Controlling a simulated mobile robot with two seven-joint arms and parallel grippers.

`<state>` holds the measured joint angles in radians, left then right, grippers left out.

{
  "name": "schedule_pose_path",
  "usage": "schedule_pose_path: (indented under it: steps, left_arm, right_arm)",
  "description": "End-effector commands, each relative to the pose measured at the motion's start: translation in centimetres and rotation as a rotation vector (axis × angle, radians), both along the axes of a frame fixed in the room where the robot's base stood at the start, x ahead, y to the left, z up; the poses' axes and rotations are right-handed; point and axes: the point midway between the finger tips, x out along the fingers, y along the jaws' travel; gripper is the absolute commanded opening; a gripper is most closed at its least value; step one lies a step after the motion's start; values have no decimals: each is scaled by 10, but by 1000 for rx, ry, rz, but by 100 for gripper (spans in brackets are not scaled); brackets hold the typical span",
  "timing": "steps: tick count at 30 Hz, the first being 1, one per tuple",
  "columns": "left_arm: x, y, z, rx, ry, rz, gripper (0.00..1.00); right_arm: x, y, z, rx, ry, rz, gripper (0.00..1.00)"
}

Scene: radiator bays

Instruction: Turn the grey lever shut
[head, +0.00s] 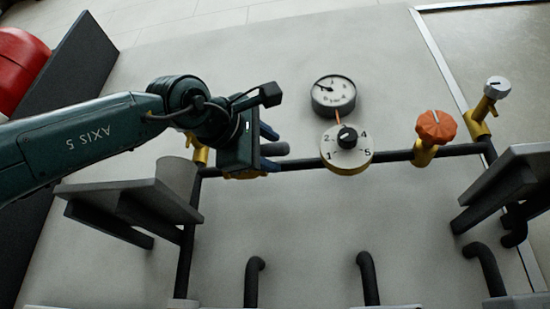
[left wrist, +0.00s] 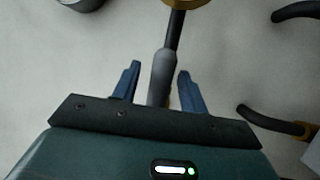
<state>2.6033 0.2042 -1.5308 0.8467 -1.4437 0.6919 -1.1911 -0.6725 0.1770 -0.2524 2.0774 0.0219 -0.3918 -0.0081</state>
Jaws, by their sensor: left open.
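The grey lever (head: 276,149) shows only its rounded end, just right of my left gripper. My left gripper (head: 277,152) is open, its blue fingers above and below the lever. In the left wrist view the lever (left wrist: 163,75) lies between the two open fingers (left wrist: 160,68), with gaps to both; I cannot see contact. The lever runs roughly in line with the dark pipe (left wrist: 176,32). A bit of the yellow valve body (head: 243,176) shows beneath the gripper; the rest is hidden. My right gripper is not in view.
Right of the lever are a numbered dial (head: 346,158) with a black knob and a round gauge (head: 333,95). An orange handwheel (head: 436,127) and a silver-capped valve (head: 497,88) are farther right. A grey shelf (head: 130,196) juts out at lower left. The panel above the gauge is clear.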

Motion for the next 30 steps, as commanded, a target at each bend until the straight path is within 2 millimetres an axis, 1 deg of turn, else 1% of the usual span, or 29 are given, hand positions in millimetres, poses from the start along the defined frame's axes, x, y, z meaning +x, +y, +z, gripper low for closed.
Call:
schedule_pose_path:
  steps: [1,6,15,17,30]
  left_arm:
    - [6,-4,4,0,2,-1,43]
    - [16,-11,5,0,0,-1,43]
    - [18,-12,3,-1,1,-1,43]
    - [18,-12,3,-1,1,-1,39]
    - [17,-12,5,-2,-2,-1,3]
  right_arm:
    - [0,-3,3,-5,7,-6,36]
    - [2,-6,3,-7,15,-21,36]
    - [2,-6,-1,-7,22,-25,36]
    - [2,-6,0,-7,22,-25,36]
    - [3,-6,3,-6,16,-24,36]
